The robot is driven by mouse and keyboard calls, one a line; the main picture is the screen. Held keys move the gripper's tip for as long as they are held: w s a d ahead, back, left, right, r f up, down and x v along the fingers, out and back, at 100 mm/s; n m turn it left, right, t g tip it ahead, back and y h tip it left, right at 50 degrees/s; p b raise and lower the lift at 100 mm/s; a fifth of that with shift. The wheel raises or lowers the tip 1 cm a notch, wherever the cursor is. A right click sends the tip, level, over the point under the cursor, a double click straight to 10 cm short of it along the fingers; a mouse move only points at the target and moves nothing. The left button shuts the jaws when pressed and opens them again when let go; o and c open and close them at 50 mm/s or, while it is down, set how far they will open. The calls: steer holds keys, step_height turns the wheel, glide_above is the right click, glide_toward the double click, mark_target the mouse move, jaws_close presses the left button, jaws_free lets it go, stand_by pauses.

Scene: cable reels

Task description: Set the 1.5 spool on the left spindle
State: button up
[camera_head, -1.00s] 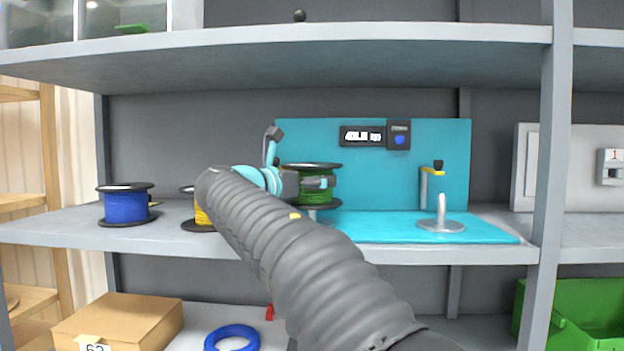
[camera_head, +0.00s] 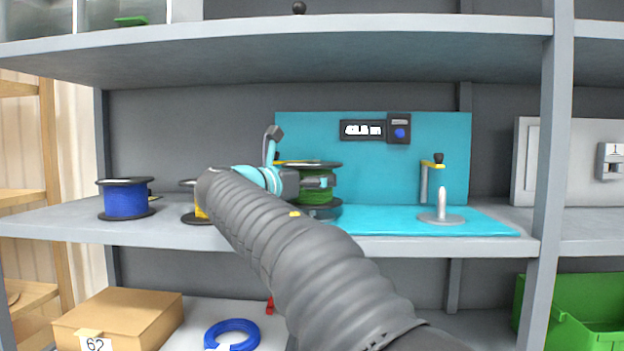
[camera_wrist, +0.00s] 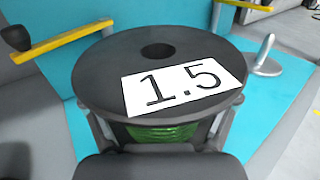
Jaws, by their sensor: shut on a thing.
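The 1.5 spool (camera_head: 320,196) has green cable and dark flanges. In the wrist view its top flange (camera_wrist: 100,80) carries a white "1.5" label, and no post shows in its dark centre hole. My gripper (camera_head: 318,182) is shut on it from the side; the fingers (camera_wrist: 160,135) also show in the wrist view. The spool looks level at the left end of the turquoise mat, above the left spindle's place. The left spindle is hidden by the spool and my arm, so I cannot tell whether its post is in the hole. The right spindle (camera_head: 441,208) stands empty.
A yellow-tipped arm (camera_head: 432,164) stands behind the right spindle, and another (camera_wrist: 65,40) is behind the held spool. A blue spool (camera_head: 125,203) and a partly hidden yellow spool (camera_head: 201,212) stand left. The upper shelf (camera_head: 300,55) is overhead.

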steer(key=shift+f+b, duration=0.35)
steer(key=shift+f, duration=0.25)
steer(key=shift+f, duration=0.5)
steer(key=o, duration=1.6)
steer(key=shift+o, duration=0.2)
steer(key=shift+f, duration=0.1)
steer(key=shift+s, duration=0.1)
steer(key=shift+p+v, duration=0.35)
steer(key=shift+v, duration=4.1)
